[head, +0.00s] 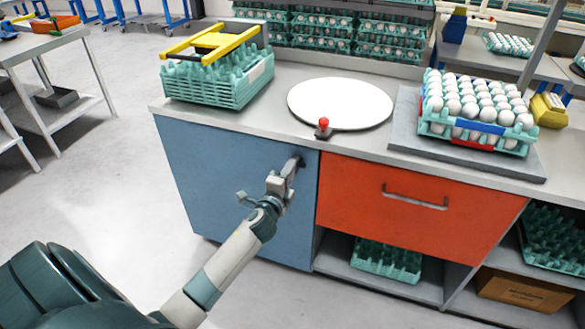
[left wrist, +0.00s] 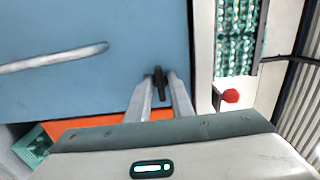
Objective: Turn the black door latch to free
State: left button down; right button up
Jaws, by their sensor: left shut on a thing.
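The black door latch (left wrist: 158,82) sits near the edge of the blue cabinet door (head: 225,190), close under the countertop. In the left wrist view it is a small dark bar, long way up and down in the picture, between my two fingers. In the head view the latch (head: 301,161) is mostly hidden by my gripper. My left gripper (head: 291,168) is at the door's upper right corner, shut on the latch. Its fingers also show in the left wrist view (left wrist: 161,98). The blue door looks closed. My right gripper is not in view.
A grey bar handle (left wrist: 55,57) crosses the blue door. An orange drawer (head: 415,205) adjoins on the right. Above stand a red knob (head: 323,124), a white disc (head: 340,103), a teal tray stack (head: 217,80) and an egg tray (head: 475,112).

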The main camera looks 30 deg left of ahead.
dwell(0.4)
pick_arm(q)
jog(key=c, duration=1.8)
grip_release()
jog(key=shift+c, duration=0.2)
jog(key=shift+s, duration=0.15)
